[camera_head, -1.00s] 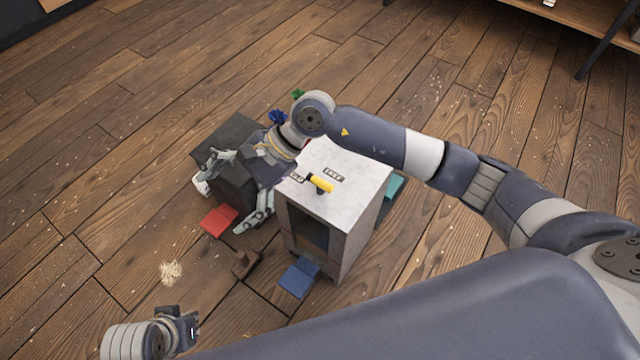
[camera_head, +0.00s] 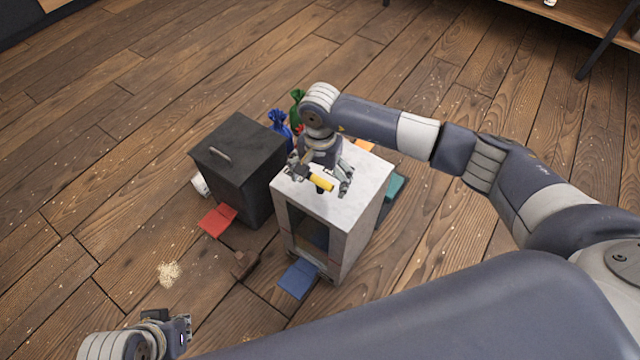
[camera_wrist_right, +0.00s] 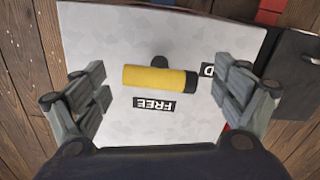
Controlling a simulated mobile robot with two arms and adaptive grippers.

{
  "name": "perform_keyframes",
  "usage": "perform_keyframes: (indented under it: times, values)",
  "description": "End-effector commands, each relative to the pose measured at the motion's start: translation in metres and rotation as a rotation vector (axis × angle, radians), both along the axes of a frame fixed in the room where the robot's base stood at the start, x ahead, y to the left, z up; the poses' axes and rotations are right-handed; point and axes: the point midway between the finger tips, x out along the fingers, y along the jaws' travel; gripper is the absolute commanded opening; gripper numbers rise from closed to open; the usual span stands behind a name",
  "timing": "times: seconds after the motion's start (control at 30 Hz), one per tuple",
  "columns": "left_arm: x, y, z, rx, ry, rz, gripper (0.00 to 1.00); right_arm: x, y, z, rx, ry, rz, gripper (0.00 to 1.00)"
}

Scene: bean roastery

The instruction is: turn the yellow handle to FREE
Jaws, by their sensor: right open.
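The yellow handle (camera_head: 321,183) is on the top of a pale cabinet (camera_head: 352,200). In the right wrist view the yellow handle (camera_wrist_right: 158,78) lies across the picture, with a black end at right and a dark pivot above it. The FREE label (camera_wrist_right: 154,103) is just below it, and another label (camera_wrist_right: 207,70), mostly hidden, is by its black end. My right gripper (camera_head: 321,184) is open over the cabinet top, its fingers on either side of the handle and apart from it. My left gripper (camera_head: 184,328) is at the lower left, far from the cabinet; its jaws are unclear.
A dark lidded box (camera_head: 240,165) stands left of the cabinet, with a red mat (camera_head: 217,220) in front. A blue mat (camera_head: 299,278) and a brown object (camera_head: 244,264) lie on the floor. Floor at left is mostly clear.

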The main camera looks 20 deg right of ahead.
Motion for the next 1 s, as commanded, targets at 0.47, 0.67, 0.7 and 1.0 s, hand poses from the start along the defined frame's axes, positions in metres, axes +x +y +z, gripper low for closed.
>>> perform_keyframes:
  times: [0.47,0.67,0.7,1.0]
  values:
    - [0.000,0.000,-0.005,0.000,0.002,0.000,0.00,0.000,0.001,-0.021,0.002,-0.001,-0.001,0.91]
    - [0.000,0.000,-0.005,0.000,0.002,0.000,0.00,0.000,0.001,-0.021,0.001,0.000,-0.001,0.54]
    - [0.000,0.000,-0.005,0.000,0.002,0.000,0.00,0.000,0.001,-0.021,0.002,-0.001,-0.001,0.49]
    - [0.000,0.000,-0.006,0.000,0.002,0.000,0.00,0.000,0.001,-0.021,0.003,-0.001,-0.008,0.49]
